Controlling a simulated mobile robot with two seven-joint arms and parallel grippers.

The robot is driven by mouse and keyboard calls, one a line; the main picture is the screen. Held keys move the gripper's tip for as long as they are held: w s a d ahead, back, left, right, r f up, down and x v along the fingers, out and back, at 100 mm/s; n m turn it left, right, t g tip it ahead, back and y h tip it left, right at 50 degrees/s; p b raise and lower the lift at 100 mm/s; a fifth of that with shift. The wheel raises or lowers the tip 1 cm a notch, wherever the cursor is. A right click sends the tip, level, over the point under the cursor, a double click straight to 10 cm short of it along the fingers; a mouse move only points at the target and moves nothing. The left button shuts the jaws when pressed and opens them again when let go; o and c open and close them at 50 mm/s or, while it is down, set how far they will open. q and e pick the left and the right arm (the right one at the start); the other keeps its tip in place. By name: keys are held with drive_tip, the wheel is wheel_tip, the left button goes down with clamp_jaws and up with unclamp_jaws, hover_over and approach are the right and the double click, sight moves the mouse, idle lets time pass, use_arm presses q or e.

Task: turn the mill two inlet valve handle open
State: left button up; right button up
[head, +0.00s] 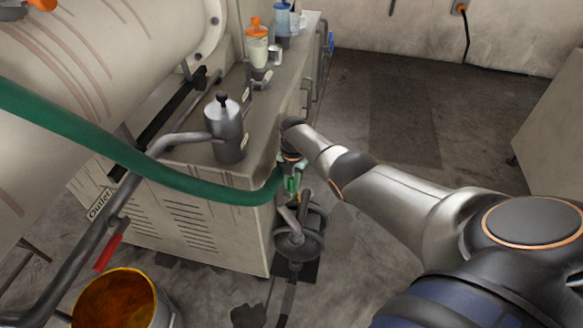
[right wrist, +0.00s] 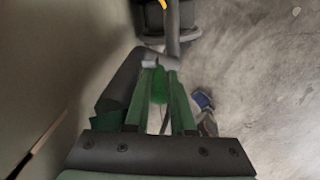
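A green valve handle (right wrist: 158,86) shows in the right wrist view, beside a grey pipe fitting (right wrist: 124,80). My right gripper (right wrist: 160,82) has one green finger on each side of the handle and looks closed on it at the tips. In the head view my right gripper (head: 292,184) is low beside the cabinet's right corner, at the end of the green hose (head: 170,178). The valve there is small and partly hidden by my wrist. My left gripper is not in view.
The grey cabinet (head: 190,215) carries a metal pot (head: 226,135) and an orange-capped bottle (head: 257,45). A pump (head: 298,243) stands on the floor below my gripper. A red handle (head: 107,253) hangs on the pipe marked Outlet, near a bucket (head: 150,282). Floor behind my arm is clear.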

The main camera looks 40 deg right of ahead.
drive_tip(key=o, duration=0.4)
drive_tip(key=shift+r+p, duration=0.3)
drive_tip(key=r+p, duration=0.5)
drive_tip(key=r, duration=0.6)
drive_tip(key=shift+d+p, duration=0.2)
drive_tip(key=shift+p, duration=0.1)
drive_tip(key=shift+r, duration=0.45)
